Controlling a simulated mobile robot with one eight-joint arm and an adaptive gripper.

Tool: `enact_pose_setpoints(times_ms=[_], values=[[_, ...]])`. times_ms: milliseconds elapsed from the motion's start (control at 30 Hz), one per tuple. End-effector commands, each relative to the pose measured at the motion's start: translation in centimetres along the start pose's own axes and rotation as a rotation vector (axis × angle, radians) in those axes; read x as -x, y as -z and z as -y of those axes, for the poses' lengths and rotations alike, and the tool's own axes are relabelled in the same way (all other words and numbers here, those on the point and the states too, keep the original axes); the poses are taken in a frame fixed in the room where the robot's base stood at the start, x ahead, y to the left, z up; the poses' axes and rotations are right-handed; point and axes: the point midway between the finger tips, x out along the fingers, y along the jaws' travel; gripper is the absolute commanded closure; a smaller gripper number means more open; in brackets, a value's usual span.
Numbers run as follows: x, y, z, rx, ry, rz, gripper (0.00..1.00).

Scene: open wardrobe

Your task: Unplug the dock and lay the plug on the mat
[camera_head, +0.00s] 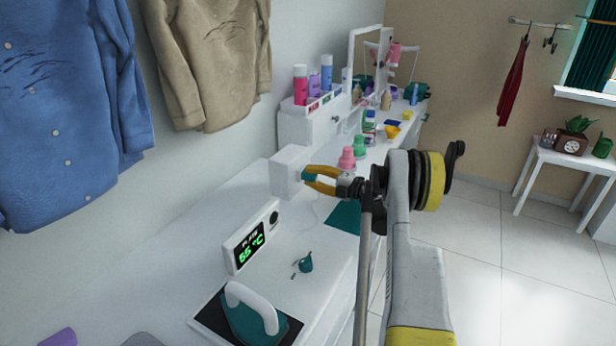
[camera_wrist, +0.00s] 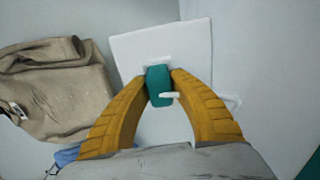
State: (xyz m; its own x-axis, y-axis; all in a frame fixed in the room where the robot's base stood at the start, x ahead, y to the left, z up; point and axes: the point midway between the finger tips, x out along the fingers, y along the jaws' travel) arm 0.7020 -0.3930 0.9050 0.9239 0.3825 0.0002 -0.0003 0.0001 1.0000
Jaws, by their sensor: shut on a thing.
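My gripper (camera_head: 308,180) has its yellow fingers shut on a teal plug (camera_wrist: 157,86). The plug also shows between the fingers in the head view (camera_head: 309,176). It is at the face of a white socket box (camera_head: 286,172), which fills the background in the wrist view (camera_wrist: 190,50). I cannot tell whether the plug is fully seated in it. A thin pale cord (camera_head: 315,210) hangs below. The teal mat (camera_head: 344,216) lies on the white counter, below and right of the gripper. A white unit with a green display (camera_head: 249,243) stands nearer.
Pink and green bottles (camera_head: 359,147) stand behind the gripper. A shirt (camera_head: 213,62) hangs on the left wall.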

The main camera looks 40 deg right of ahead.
Motion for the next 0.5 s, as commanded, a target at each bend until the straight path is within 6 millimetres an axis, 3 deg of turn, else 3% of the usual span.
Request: enact_pose_setpoints(times_ms=[500], values=[[0.79, -0.04, -0.01, 0.000, -0.001, 0.001, 1.00]])
